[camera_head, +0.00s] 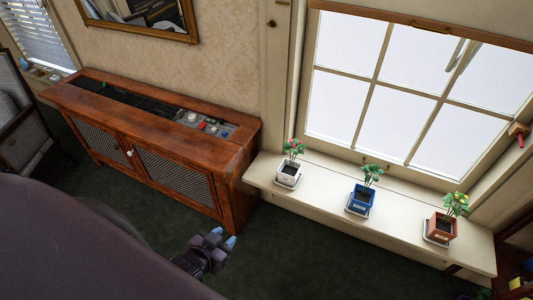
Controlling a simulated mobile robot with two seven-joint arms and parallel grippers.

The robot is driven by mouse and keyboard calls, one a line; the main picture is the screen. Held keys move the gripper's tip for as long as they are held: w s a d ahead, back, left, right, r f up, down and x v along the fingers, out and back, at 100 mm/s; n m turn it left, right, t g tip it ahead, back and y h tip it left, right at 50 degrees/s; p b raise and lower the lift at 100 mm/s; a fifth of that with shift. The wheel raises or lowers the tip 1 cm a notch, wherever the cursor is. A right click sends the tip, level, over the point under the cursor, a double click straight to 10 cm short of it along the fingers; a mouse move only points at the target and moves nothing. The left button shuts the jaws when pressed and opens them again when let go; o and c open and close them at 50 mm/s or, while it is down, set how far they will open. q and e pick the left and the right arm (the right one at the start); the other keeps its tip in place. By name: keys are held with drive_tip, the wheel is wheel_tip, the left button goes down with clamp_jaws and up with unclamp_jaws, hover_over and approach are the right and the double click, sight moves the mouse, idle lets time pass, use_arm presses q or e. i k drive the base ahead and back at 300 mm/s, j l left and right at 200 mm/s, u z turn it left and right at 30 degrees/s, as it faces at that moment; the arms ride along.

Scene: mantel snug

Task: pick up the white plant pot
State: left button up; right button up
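The white plant pot (288,176) stands upright on a white saucer at the left end of the cream window sill (325,197). A plant with green leaves and pinkish-red flowers (294,149) grows in it. My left gripper (225,236) is low over the dark green carpet, in front of the wooden cabinet and apart from the pot. Its two blue-tipped fingers are apart, with nothing seen between them. My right gripper is not in view.
A blue pot (360,199) and a terracotta pot (441,228) with plants stand farther right on the sill. The wooden cabinet (206,178) adjoins the sill's left end. A window (400,112) rises behind the pots. Dark carpet (300,255) lies clear before the sill.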

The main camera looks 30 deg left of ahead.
sight(288, 172)
drive_tip(key=u, duration=0.65)
drive_tip(key=i+j+z, duration=0.2)
drive_tip(key=j, duration=0.65)
drive_tip(key=i+j+z, duration=0.2)
drive_tip(key=j, duration=0.65)
drive_tip(key=j+z, duration=0.25)
drive_tip(key=j, duration=0.6)
